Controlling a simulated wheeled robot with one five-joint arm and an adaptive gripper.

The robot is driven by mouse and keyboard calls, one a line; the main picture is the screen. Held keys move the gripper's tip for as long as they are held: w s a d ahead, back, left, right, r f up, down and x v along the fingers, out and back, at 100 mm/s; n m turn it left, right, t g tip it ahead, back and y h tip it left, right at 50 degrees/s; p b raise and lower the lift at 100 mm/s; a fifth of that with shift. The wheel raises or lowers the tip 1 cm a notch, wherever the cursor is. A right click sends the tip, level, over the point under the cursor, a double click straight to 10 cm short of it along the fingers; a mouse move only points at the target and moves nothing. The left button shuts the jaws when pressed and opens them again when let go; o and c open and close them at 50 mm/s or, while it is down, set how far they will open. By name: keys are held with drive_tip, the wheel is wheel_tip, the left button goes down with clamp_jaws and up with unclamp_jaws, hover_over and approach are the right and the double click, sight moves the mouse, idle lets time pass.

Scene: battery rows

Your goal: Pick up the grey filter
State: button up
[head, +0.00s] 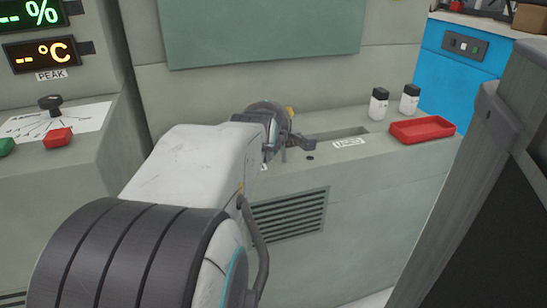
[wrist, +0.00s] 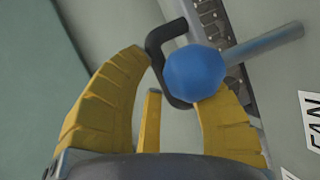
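No grey filter can be picked out for certain. In the wrist view a black bent handle (wrist: 154,42) lies at the tips of my gripper (wrist: 176,72). A blue knob (wrist: 195,73) on a grey rod (wrist: 268,43) covers part of the handle and the right fingertip. The yellow fingers stand apart, with a gap between the tips; I cannot tell whether they touch the handle. In the head view my gripper (head: 289,122) is over the grey ledge, mostly hidden by my wrist, and a dark grey part (head: 302,142) shows beside it.
The ledge has a recessed slot (head: 335,133) and a white label (head: 348,142). Two small white bottles with dark caps (head: 379,104) (head: 409,99) and a red tray (head: 422,129) stand to the right. A vent (head: 290,217) is below. A dark-framed panel (head: 500,180) stands at far right.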

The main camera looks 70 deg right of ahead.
clamp_jaws()
drive_tip(key=shift+r, duration=0.15)
